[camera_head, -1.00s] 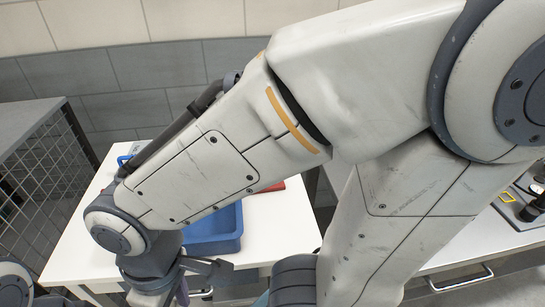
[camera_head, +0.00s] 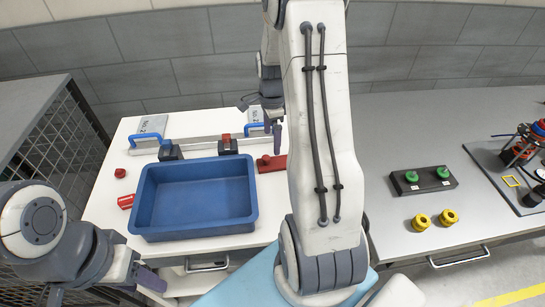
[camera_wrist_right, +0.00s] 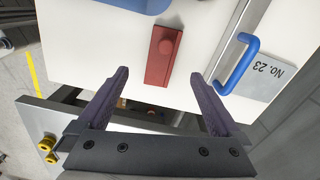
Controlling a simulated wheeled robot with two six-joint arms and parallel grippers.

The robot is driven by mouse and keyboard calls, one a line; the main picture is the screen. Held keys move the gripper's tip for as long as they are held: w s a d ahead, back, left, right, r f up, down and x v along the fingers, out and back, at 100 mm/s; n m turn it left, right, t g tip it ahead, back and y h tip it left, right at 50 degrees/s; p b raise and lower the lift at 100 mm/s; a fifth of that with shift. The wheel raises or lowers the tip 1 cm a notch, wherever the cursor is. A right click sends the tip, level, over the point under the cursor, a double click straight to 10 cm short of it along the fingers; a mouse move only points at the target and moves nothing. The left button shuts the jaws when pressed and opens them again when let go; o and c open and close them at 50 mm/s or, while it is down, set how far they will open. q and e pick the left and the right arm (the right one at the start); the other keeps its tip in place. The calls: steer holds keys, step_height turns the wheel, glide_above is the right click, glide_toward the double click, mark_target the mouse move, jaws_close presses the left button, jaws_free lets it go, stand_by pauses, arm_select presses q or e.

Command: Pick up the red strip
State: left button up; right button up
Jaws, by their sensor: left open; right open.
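The red strip (camera_head: 271,163) lies on the white table just right of the blue bin, partly hidden behind my right arm in the head view. In the right wrist view, the red strip (camera_wrist_right: 158,68) carries a round red knob and lies ahead of my right gripper (camera_wrist_right: 160,76), its near end showing between the fingertips. My right gripper (camera_head: 260,118) is open and empty, above the back of the table. My left gripper (camera_head: 103,287) is open and empty at the lower left, in front of the table.
The blue bin (camera_head: 193,222) stands left of the strip. Red pieces (camera_head: 120,173) lie left of the bin. A wire cage (camera_head: 55,150) borders the left.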

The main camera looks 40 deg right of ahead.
mark_target(276, 161)
steer(key=shift+m, duration=0.7)
steer(key=f, duration=0.1)
steer(key=d+f, duration=0.1)
steer(key=f, duration=0.1)
steer(key=d+f, duration=0.1)
steer(key=f, duration=0.1)
steer(key=shift+s+d+f+p, duration=0.15)
steer(key=shift+s+p, duration=0.1)
steer(key=shift+p, duration=0.15)
steer(key=f, duration=0.1)
steer(key=f+p, duration=0.1)
steer(key=f, duration=0.1)
steer(key=f+p, duration=0.1)
steer(key=f, duration=0.1)
steer(key=shift+w+a+f, duration=0.1)
steer(key=shift+w+a, duration=0.1)
steer(key=shift+a, duration=0.1)
steer(key=shift+f, duration=0.35)
steer(key=c, duration=1.4)
steer(key=shift+r, duration=0.1)
steer(key=shift+c, duration=0.2)
